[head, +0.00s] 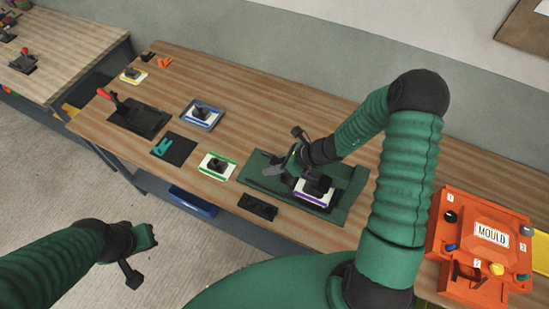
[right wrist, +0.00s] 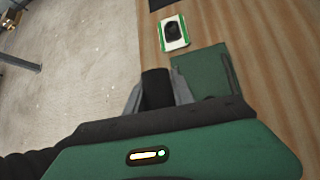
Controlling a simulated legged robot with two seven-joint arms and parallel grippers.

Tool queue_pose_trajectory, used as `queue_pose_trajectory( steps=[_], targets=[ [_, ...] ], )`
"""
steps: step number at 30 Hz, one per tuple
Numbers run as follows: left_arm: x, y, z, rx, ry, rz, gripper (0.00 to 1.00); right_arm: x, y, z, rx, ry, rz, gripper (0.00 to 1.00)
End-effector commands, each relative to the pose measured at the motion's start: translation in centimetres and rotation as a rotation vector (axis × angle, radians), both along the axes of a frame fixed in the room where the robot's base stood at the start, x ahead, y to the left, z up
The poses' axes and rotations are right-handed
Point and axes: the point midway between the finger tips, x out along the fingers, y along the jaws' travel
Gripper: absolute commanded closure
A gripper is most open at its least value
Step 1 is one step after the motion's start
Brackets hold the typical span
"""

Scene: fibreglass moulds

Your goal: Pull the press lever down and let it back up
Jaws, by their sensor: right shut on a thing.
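My right gripper (head: 275,168) is low over the green mat (head: 349,199), beside a purple-edged white block (head: 314,198) with a black top. In the right wrist view its grey fingers (right wrist: 157,92) are shut on a black cylindrical grip (right wrist: 156,80). What this grip belongs to is hidden by the gripper. A lever with a red handle (head: 106,94) stands on a black base (head: 145,122) at the table's left, tilted up and away from both grippers. My left gripper (head: 146,237) is over the floor, left of the table; its jaws are unclear.
Green-edged (head: 216,165), blue-edged (head: 203,115) and yellow-edged (head: 133,76) blocks stand along the wooden table. A dark pad with a teal piece (head: 162,147) lies near the front edge. An orange mould box (head: 480,245) is at the right. Bare wood lies behind the green mat.

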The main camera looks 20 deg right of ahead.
Motion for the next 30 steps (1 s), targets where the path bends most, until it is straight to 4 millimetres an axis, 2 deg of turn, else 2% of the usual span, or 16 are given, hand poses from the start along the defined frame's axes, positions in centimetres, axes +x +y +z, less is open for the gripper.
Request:
queue_pose_trajectory(
  steps=[3,12,27,28,30],
  targets=[
    [0.0,0.0,0.8,0.000,0.000,0.000,1.00,0.0,0.0,-1.1,-0.047,0.056,0.000,1.00],
    [0.0,0.0,1.6,0.000,0.000,0.000,1.00,-0.2,-0.2,-3.1,-0.116,0.138,-0.003,1.00],
    [0.0,0.0,1.6,0.000,0.000,0.000,1.00,-0.5,-0.3,-3.8,-0.128,0.159,-0.005,1.00],
    [0.0,0.0,1.6,0.000,0.000,0.000,1.00,-0.5,-0.3,-3.8,-0.128,0.159,-0.005,0.68],
    [0.0,0.0,1.6,0.000,0.000,0.000,1.00,-0.5,-0.2,-3.8,-0.128,0.159,-0.004,0.59]
  ],
)
